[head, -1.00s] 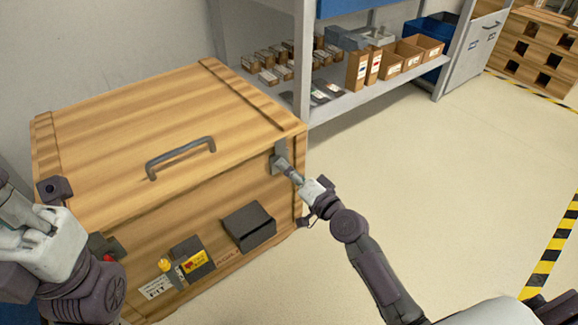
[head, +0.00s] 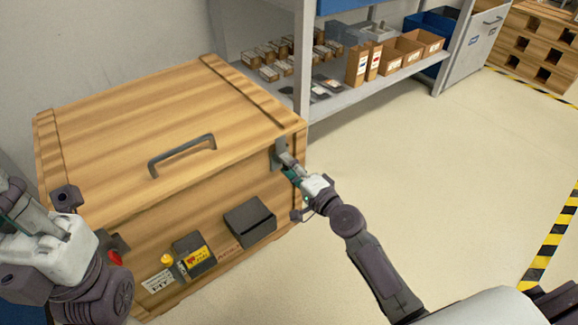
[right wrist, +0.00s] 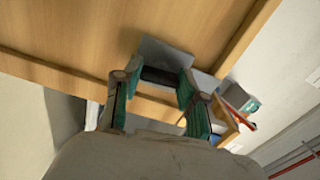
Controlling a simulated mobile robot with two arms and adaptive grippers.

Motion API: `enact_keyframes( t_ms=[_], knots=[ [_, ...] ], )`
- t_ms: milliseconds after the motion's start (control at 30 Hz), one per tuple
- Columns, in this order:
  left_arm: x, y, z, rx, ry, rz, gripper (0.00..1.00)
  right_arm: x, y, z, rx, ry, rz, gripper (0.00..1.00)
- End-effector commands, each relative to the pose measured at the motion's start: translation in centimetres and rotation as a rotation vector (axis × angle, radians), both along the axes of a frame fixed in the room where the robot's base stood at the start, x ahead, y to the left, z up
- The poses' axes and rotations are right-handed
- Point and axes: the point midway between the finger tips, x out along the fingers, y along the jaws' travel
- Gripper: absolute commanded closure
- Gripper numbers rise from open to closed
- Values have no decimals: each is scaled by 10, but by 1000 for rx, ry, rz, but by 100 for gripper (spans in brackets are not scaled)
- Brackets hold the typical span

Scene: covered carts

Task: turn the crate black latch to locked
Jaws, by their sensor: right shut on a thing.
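The wooden crate (head: 110,135) stands at the left with its lid down. Its black latch sits on a grey plate (head: 279,153) at the right end of the front, just below the lid edge. My right gripper (head: 290,168) is at the latch and shut on it. In the right wrist view the dark latch bar (right wrist: 158,76) shows between the teal-padded fingertips of my right gripper (right wrist: 157,92). The fingers partly hide the latch, so its exact angle is hard to read. My left gripper (head: 22,212) is at the left edge, apart from the latch; its jaw opening is unclear.
A grey lid handle (head: 182,155), a black box (head: 249,222), a yellow-labelled box (head: 194,256) and a red button (head: 115,258) are on the crate. A shelf (head: 350,98) with cartons stands behind. The floor (head: 450,180) at the right is clear.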

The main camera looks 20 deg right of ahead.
Motion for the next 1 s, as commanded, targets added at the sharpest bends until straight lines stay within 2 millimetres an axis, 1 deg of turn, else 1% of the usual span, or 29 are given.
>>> enact_keyframes(
  t_ms=[267,300,367,400,433,767,867,1000],
  knots=[
    [0,0,0,0,0,0,100,1,-2,1,-1,-2,-5,93],
    [0,0,0,0,0,0,100,1,-2,1,-2,-2,-5,52],
    [0,0,0,0,0,0,100,1,-2,1,-2,-2,-5,42],
    [0,0,0,0,0,0,100,1,-2,0,-1,-2,-4,35],
    [0,0,0,0,0,1,100,1,-2,0,-1,-2,-4,33],
    [-2,1,0,-2,0,2,100,-2,-1,0,-2,0,-2,33],
    [-1,1,0,-1,-1,1,100,-10,-5,-1,-3,1,-1,33],
    [-1,1,0,-1,-1,1,100,-34,-13,-1,-5,2,-1,33]
  ],
)
